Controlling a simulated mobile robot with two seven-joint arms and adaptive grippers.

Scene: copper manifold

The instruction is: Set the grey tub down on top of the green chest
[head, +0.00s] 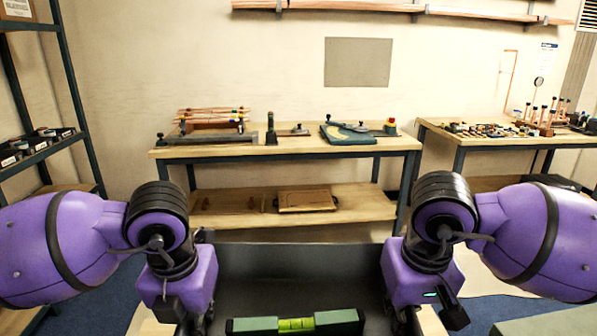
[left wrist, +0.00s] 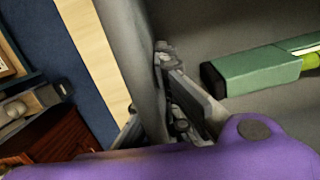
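The grey tub (head: 300,262) is at the bottom centre of the head view, between my two arms; its near part is cut off. Its wall (left wrist: 148,60) also shows in the left wrist view. My left gripper (left wrist: 180,100) is shut on the tub's left wall, with one finger inside. In the head view my left gripper (head: 198,318) is at the left wall. My right gripper (head: 403,318) is at the right wall, apparently shut on it, its fingertips mostly hidden. A pale green surface (head: 550,321) shows at the bottom right; I cannot tell whether it is the green chest.
A green spirit level (head: 255,325) lies in the tub. A workbench (head: 290,147) with tools stands ahead against the wall. Another bench (head: 500,141) with copper parts stands at right, and a dark shelf rack (head: 68,75) at left. Blue floor (head: 478,308) shows at lower right.

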